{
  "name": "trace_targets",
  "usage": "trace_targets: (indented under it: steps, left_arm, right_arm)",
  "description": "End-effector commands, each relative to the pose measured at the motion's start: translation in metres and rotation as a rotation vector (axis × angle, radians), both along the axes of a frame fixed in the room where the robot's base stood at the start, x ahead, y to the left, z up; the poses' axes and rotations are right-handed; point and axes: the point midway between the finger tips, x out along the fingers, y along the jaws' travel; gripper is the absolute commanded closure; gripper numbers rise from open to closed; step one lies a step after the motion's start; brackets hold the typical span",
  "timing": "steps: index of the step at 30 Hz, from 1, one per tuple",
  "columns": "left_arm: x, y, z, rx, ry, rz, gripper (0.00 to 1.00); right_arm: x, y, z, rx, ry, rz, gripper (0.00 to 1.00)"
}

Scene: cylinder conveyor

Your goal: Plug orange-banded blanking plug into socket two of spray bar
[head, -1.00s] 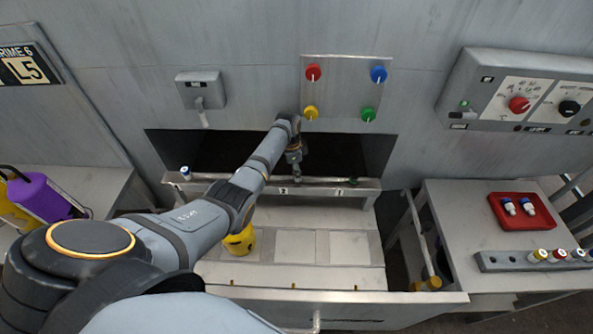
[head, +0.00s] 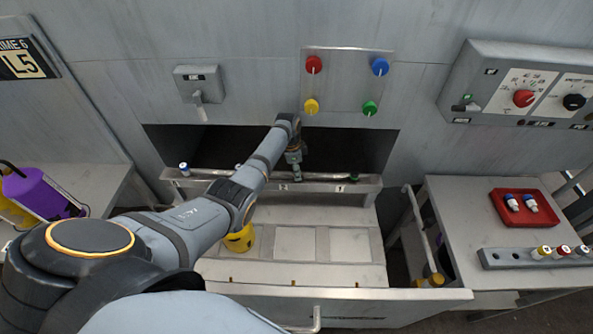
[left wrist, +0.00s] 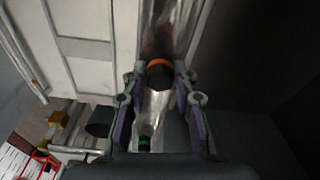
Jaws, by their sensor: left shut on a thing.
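My left gripper (head: 296,174) is over the spray bar (head: 325,178), close to the label "2" on the ledge front. In the left wrist view, my left gripper (left wrist: 161,82) is shut on the plug with the orange band (left wrist: 159,63), which sits between the fingertips at the shiny bar (left wrist: 152,108). I cannot tell how deep the plug sits in the socket. A green-banded plug (left wrist: 144,144) is farther along the bar; it also shows near label "1" in the head view (head: 354,177). A blue-banded plug (head: 184,168) stands at the bar's left end. My right gripper is not in view.
A red tray (head: 525,222) with two blue-and-white plugs and a grey rack (head: 500,260) of banded plugs are on the right bench. A yellow container (head: 240,239) stands below my left arm. A panel with coloured knobs (head: 345,80) is above the dark opening.

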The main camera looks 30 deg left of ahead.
Motion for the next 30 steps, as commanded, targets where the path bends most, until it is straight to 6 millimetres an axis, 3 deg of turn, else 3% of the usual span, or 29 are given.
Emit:
trace_targets:
  steps: [2, 3, 8, 19, 30]
  left_arm:
    - [-0.001, 0.000, -0.004, 0.000, 0.002, 0.000, 0.99]
    - [-0.001, 0.000, -0.003, 0.000, 0.002, 0.000, 0.67]
    - [-0.001, 0.000, -0.003, 0.000, 0.002, 0.000, 0.46]
    - [0.000, 0.001, 0.004, 0.001, -0.001, 0.001, 0.46]
    - [-0.006, 0.009, 0.086, 0.000, -0.002, -0.001, 0.46]
  right_arm:
    - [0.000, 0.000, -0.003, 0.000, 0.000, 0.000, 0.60]
    - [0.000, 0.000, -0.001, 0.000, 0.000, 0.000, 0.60]
    - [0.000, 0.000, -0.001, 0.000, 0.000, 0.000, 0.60]
    - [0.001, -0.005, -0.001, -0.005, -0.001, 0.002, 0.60]
    - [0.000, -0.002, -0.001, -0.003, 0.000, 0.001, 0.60]
